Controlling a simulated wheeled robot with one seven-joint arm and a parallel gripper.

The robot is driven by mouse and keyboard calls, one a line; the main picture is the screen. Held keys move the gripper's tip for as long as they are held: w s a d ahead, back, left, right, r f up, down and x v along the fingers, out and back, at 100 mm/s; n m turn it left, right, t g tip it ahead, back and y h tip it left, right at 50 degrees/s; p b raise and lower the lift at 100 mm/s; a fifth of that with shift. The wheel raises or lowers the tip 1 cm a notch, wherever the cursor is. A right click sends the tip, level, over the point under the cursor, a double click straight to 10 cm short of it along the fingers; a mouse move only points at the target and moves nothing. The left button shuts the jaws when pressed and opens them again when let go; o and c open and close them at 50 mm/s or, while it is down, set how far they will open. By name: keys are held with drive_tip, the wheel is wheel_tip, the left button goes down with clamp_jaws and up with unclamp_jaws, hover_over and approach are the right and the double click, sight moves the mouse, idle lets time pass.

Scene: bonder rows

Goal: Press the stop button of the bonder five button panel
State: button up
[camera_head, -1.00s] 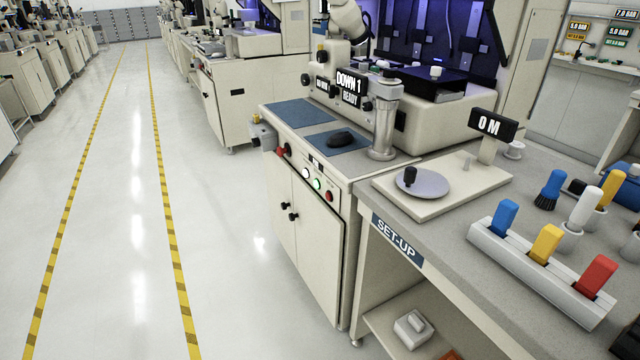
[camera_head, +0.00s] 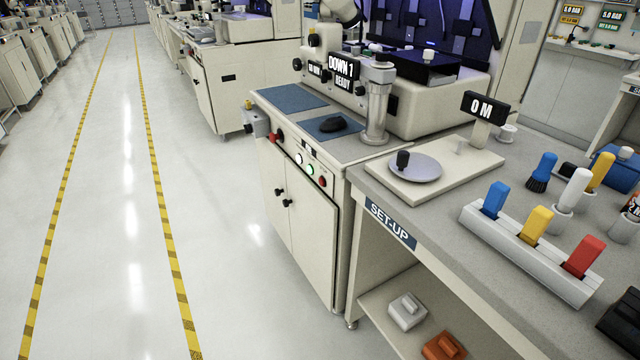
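The bonder (camera_head: 300,230) is a cream cabinet machine in the middle of the head view, with a sign reading "DOWN 1 READY" (camera_head: 341,74). Its button panel (camera_head: 305,160) runs along the upper front edge. On it I see a white button (camera_head: 299,159), a green button (camera_head: 311,170) and a red button (camera_head: 322,182). A larger red knob (camera_head: 278,135) sits at the panel's left end. A small dark part lies near the white button. Labels are too small to read. My gripper is not in view.
The set-up bench (camera_head: 440,235) adjoins the bonder on the right, with a turntable (camera_head: 415,167), a rack of coloured handles (camera_head: 525,250) and a "0 M" display (camera_head: 484,106). The floor (camera_head: 210,270) in front and left is clear, with yellow striped lines.

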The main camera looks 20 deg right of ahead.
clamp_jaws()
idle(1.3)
